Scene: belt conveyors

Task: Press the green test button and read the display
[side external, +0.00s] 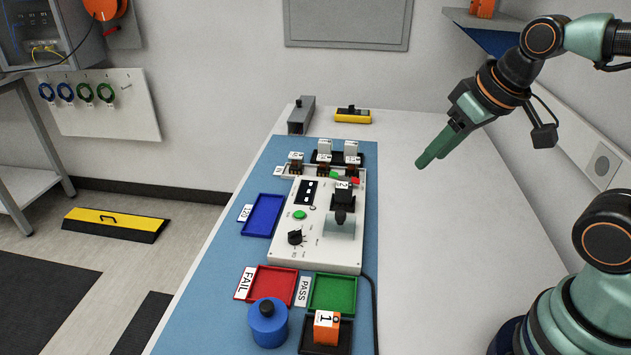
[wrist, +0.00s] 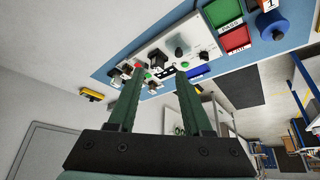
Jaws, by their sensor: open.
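A white test box (side external: 315,245) stands on the blue mat. Its green button (side external: 300,214) is on the left part of its top, just below a dark display (side external: 309,190). Light marks show on the display, too small to read. A black knob (side external: 295,238) is below the button. A dark part labelled 2 (side external: 343,195) is on the box's right side. My gripper (side external: 424,163) is open and empty in the air, right of the box and well clear of it. The wrist view shows its two green fingers apart (wrist: 158,80), with the box beyond, partly hidden by them.
Red (side external: 273,285) and green (side external: 333,292) trays lie in front, beside FAIL and PASS labels. A blue pot (side external: 267,325) and an orange block labelled 1 (side external: 327,327) are nearer. A blue tray (side external: 263,216) lies left. The white bench right of the mat is clear.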

